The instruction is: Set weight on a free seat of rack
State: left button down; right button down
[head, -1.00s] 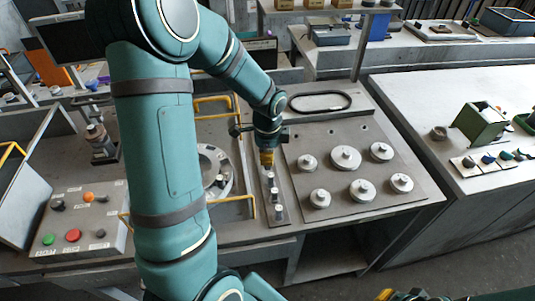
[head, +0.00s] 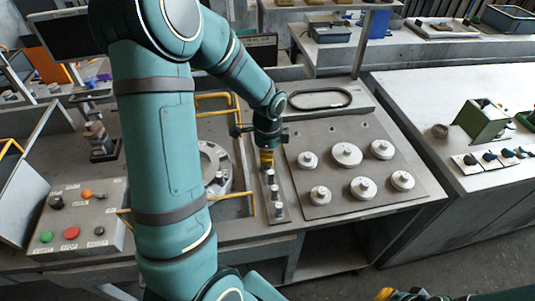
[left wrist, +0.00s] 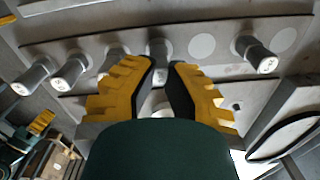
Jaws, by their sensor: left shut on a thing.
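The rack (head: 281,217) is a narrow grey strip on the bench, left of the plate of large round weights. Several small metal cylinder weights stand along it, such as one (head: 278,208) near its front end. The left wrist view shows weights (left wrist: 70,72) to the left and one weight (left wrist: 256,58) to the right. Pale round free seats (left wrist: 201,46) show on the rack. My left gripper (head: 267,163) points down over the rack's far part, its yellow fingers shut on a weight (left wrist: 160,48), mostly hidden between them. I cannot tell whether this weight touches the rack.
Large round weights (head: 346,154) sit on a plate to the right. A ring-shaped fixture (head: 215,165) with yellow rails lies left of the rack. A button box (head: 80,222) stands at the front left. Part of my right gripper (head: 398,295) shows at the bottom edge.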

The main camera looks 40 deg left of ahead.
pick_arm(q)
jog(key=shift+f, duration=0.1)
jog(key=c, duration=1)
grip_release()
jog(key=shift+r+p, duration=3.1)
jog(key=shift+r, duration=0.75)
jog(key=shift+f, duration=0.1)
